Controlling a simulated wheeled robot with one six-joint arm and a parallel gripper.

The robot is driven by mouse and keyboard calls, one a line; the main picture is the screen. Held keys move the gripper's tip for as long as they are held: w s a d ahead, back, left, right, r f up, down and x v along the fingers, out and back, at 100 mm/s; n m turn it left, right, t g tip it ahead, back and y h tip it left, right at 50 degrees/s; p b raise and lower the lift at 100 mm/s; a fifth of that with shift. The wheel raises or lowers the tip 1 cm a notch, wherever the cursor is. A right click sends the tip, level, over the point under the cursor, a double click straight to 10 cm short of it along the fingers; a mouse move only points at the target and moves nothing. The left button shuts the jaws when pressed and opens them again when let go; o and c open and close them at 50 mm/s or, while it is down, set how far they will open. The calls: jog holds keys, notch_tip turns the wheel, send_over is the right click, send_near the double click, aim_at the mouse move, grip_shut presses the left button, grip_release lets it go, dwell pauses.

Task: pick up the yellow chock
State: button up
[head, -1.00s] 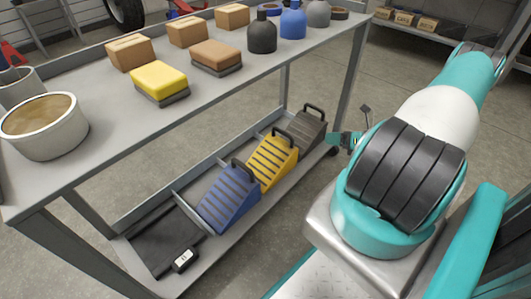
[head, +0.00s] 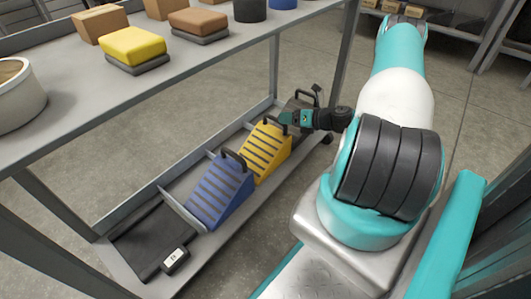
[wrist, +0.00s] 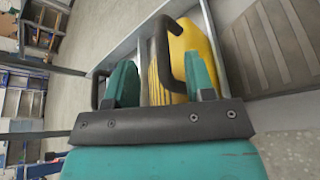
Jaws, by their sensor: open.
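The yellow chock (head: 261,154) is a ribbed wedge with a black handle, standing on the lower shelf between the blue chock (head: 219,192) and the dark grey chock (head: 300,103). My gripper (head: 284,118) is at the upper end of the yellow chock, by its handle, and partly covers the dark grey chock. In the wrist view, the two teal fingers of my gripper (wrist: 162,78) are spread apart. The yellow chock (wrist: 197,45) lies ahead, and its black handle (wrist: 163,52) appears in the gap between the fingers. I cannot tell whether the fingers touch it.
The lower shelf has raised dividers, and a black mat (head: 150,238) with a tag lies at its near end. The table top (head: 190,90) above holds boxes, a yellow sponge-like block (head: 133,46) and a round tub (head: 18,95). Open floor (head: 465,150) lies to the right.

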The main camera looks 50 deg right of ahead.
jog(key=b+x, duration=0.1)
jog(key=x, duration=0.1)
jog(key=b+x, duration=0.2)
jog(key=shift+s+d+f, duration=0.1)
jog(key=shift+s+f, duration=0.05)
jog(key=shift+f, duration=0.2)
jog(key=shift+w, duration=0.35)
jog(key=shift+r, duration=0.1)
grip_shut()
dwell(0.6)
